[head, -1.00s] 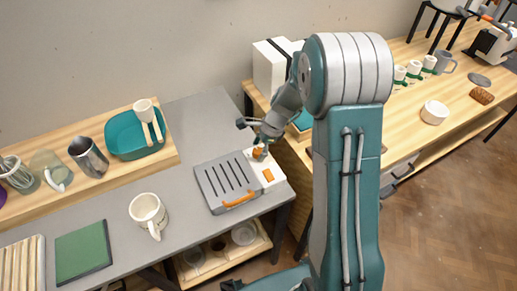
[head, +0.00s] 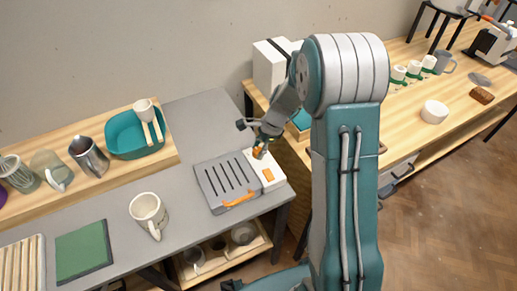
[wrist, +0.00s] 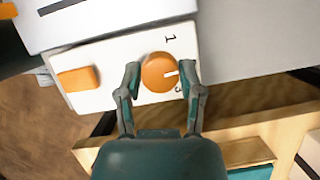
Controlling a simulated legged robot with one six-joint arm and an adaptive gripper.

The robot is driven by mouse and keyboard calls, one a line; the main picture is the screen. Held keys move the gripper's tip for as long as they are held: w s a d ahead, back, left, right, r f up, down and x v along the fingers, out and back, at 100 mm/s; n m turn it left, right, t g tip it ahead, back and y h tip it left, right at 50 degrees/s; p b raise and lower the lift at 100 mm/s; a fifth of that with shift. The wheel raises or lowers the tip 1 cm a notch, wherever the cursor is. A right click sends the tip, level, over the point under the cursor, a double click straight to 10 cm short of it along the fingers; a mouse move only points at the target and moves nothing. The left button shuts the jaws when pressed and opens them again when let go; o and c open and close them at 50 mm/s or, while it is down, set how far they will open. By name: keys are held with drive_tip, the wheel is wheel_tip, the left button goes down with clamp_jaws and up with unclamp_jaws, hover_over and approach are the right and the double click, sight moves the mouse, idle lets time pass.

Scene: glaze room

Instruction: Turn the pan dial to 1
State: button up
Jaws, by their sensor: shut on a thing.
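The pan (head: 225,182) is a grey ridged plate with an orange front handle and a white control panel (head: 272,178) on its right side. The panel carries an orange round dial (wrist: 158,72) and an orange rectangular button (wrist: 77,78). The dial's white mark points right in the wrist view, between a printed "1" above and another numeral below, partly hidden by a finger. My gripper (wrist: 162,71) has a finger on either side of the dial and is shut on it. In the head view my gripper (head: 262,141) is over the panel, and the dial is mostly hidden.
A white mug (head: 148,210) and a green board (head: 83,251) stand left of the pan on the grey table. A wooden shelf behind holds a teal basin (head: 126,142) and a metal cup (head: 88,157). Another wooden bench (head: 455,105) lies to the right.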

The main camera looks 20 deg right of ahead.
drive_tip(key=n+g, duration=0.1)
drive_tip(key=n, duration=0.4)
drive_tip(key=shift+w+f+g+h, duration=0.1)
drive_tip(key=shift+w+g+h, duration=0.05)
drive_tip(key=shift+g+h, duration=0.25)
drive_tip(key=n, duration=0.3)
drive_tip(key=n+g+h, duration=0.1)
drive_tip(key=n, duration=0.1)
drive_tip(key=shift+a+n+g, duration=0.1)
drive_tip(key=shift+n+g, duration=0.2)
drive_tip(key=shift+n, duration=0.1)
drive_tip(key=o, duration=1.2)
drive_tip(key=shift+w, duration=0.1)
drive_tip(key=shift+c, duration=0.2)
drive_tip(key=v, duration=1.2)
drive_tip(key=shift+a, duration=0.25)
